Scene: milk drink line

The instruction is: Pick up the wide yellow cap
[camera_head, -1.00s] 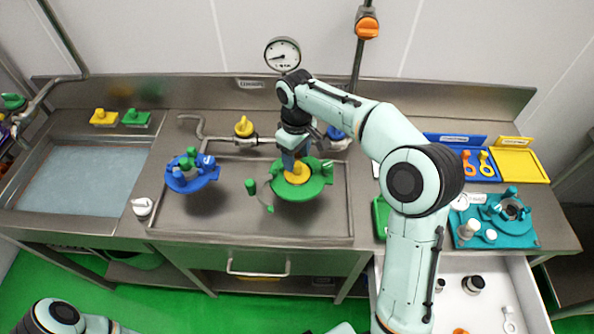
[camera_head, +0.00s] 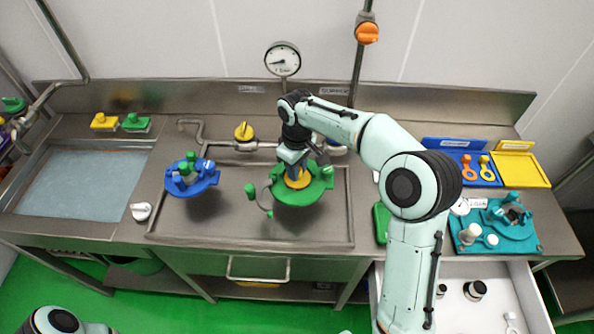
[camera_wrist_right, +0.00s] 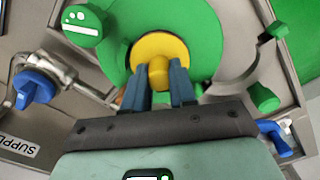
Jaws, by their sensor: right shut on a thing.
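The wide yellow cap (camera_wrist_right: 175,52) sits at the centre of a round green lid-like part in the right wrist view. It also shows in the head view (camera_head: 297,181), partly hidden by my right gripper. My right gripper (camera_wrist_right: 159,80) has its two blue fingers closed around the cap's raised yellow knob. The green part (camera_head: 315,191) lies on the steel counter, and the cap still appears seated in it; I cannot tell whether there is a gap. My left gripper is not in view; only a piece of my left arm shows at the bottom left.
A blue round part (camera_head: 205,183) with knobs stands left of the green one. A yellow valve knob (camera_head: 243,131) and a pipe run behind. A teal tray (camera_head: 528,243), a yellow tray (camera_head: 535,170) and an open drawer (camera_head: 490,270) are at the right. A sink (camera_head: 75,185) is at the left.

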